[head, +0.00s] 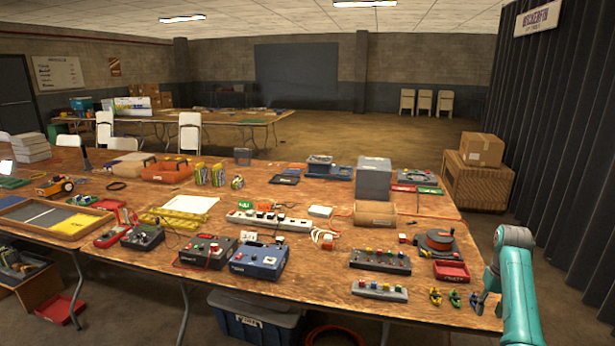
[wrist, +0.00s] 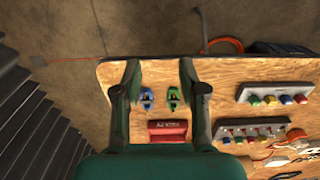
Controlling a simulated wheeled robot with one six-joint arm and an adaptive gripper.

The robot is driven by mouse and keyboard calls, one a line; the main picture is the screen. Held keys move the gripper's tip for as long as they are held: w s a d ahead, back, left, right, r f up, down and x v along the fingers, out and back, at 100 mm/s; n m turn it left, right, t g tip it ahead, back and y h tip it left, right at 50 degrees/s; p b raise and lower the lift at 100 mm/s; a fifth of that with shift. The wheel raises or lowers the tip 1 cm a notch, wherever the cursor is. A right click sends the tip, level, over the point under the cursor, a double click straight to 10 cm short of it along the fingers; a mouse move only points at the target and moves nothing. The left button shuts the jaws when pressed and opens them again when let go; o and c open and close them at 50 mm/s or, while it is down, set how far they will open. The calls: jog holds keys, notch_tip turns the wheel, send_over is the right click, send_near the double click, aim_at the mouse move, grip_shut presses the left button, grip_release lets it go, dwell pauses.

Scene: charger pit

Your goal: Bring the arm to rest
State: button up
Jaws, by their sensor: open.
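My teal arm (head: 517,285) stands at the right end of the long wooden table (head: 330,318). My gripper (wrist: 159,75) is open and empty, with its two dark fingers spread above the table in the wrist view. Its fingers are small and partly hidden by the arm in the head view. Between the fingers in the wrist view I see a small blue clip-like piece (wrist: 146,99), a small green one (wrist: 172,98) and a red tray (wrist: 167,131). They lie below the fingers, and nothing is held.
A small yellow piece (head: 435,297) lies left of the green one. Button boxes (head: 380,261) and (head: 379,291), a cable reel (head: 436,243) and a blue meter box (head: 259,261) crowd the table. A dark corrugated wall (head: 545,130) rises at the right. Floor there is partly clear.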

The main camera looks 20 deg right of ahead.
jog(key=s+a+f+n+t+h, duration=0.1)
jog(key=a+f, duration=0.7)
jog(key=f, duration=0.4)
jog(key=s+a+f+n+t+h, duration=0.1)
jog(key=s+a+f+t, duration=0.1)
jog(key=a+f, duration=0.8)
jog(key=s+a+f+n+t, duration=0.1)
jog(key=s+a+f+t, duration=0.1)
jog(key=s+a+f, duration=0.35)
jog(key=s+a+f+t, duration=0.25)
jog(key=s+a, duration=0.35)
jog(key=a, duration=0.3)
jog(key=s+a+r+n+t, duration=0.1)
jog(key=s+a+r+t, duration=0.1)
jog(key=s+a+r, duration=0.5)
jog(key=s+a+r+n+t, duration=0.1)
jog(key=s+a, duration=0.4)
jog(key=s, duration=0.6)
jog(key=s+a+r+t+y, duration=0.1)
jog(key=s+a+r+t, duration=0.1)
jog(key=s+r, duration=0.4)
jog(key=s+a+r+n+t+y, duration=0.1)
jog(key=s+r, duration=0.5)
jog(key=r, duration=0.9)
jog(key=shift+s+a+t, duration=0.4)
jog(key=shift+a+t, duration=0.15)
jog(key=shift+a, duration=0.5)
